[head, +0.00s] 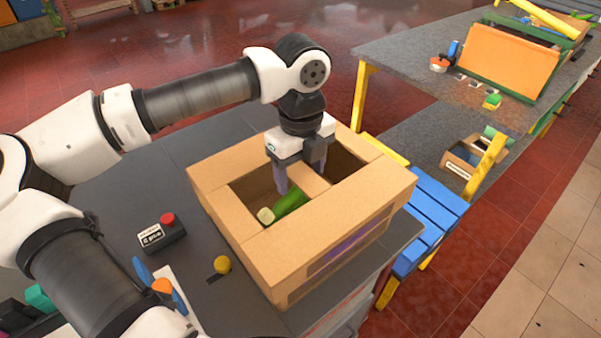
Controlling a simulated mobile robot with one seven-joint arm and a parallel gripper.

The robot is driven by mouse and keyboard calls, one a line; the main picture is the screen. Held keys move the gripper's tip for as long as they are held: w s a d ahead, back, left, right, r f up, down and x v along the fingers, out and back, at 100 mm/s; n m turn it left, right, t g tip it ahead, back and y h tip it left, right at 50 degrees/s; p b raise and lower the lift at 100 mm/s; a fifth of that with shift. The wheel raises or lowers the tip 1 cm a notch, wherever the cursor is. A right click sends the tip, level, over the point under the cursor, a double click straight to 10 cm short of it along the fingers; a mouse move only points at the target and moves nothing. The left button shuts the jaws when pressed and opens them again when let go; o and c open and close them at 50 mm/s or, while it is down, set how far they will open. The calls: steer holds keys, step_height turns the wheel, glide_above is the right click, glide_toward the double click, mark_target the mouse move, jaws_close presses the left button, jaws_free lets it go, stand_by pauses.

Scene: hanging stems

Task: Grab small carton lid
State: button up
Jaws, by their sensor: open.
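A tan cardboard box (342,222) stands open on the dark grey table in the head view. My gripper (301,180) points down into its opening, with its fingers apart. A tan cardboard piece (309,184) shows between and beside the fingers; I cannot tell whether they touch it. A green item (291,203) with a pale cream end (265,215) lies inside the box near its front wall, just below the fingers. I cannot tell for sure which piece is the small carton lid. The deeper inside of the box is partly hidden by my gripper and the walls.
A black box with a red button (161,233) and a yellow ball-shaped knob (222,264) are left of the box. A blue slatted bench (428,215) adjoins the table at right. A grey shelf (450,70) behind it holds an orange-and-green crate (512,60).

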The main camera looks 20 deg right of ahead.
steer(key=shift+f, duration=1.4)
steer(key=shift+w, duration=0.1)
steer(key=c, duration=1.3)
